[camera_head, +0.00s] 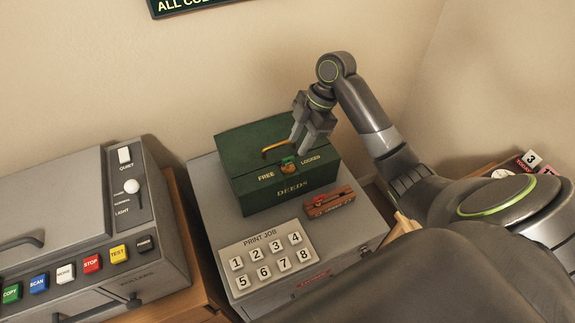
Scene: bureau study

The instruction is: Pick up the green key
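A small green piece (288,160), which looks like the green key, shows at the brass lock on the front of the dark green DEEDS box (262,198). It sits between the words FREE and LOCKED; its exact shape is too small to tell. My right gripper (299,149) is just above and to the right of it, fingers pointing down over the box. The two fingers are apart with a gap between them, and nothing shows in them. My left gripper is not in view.
The box stands on a grey machine with a PRINT JOB number pad (266,257). A brass handle (280,148) is on the lid. A grey copier (60,225) with coloured buttons stands at left.

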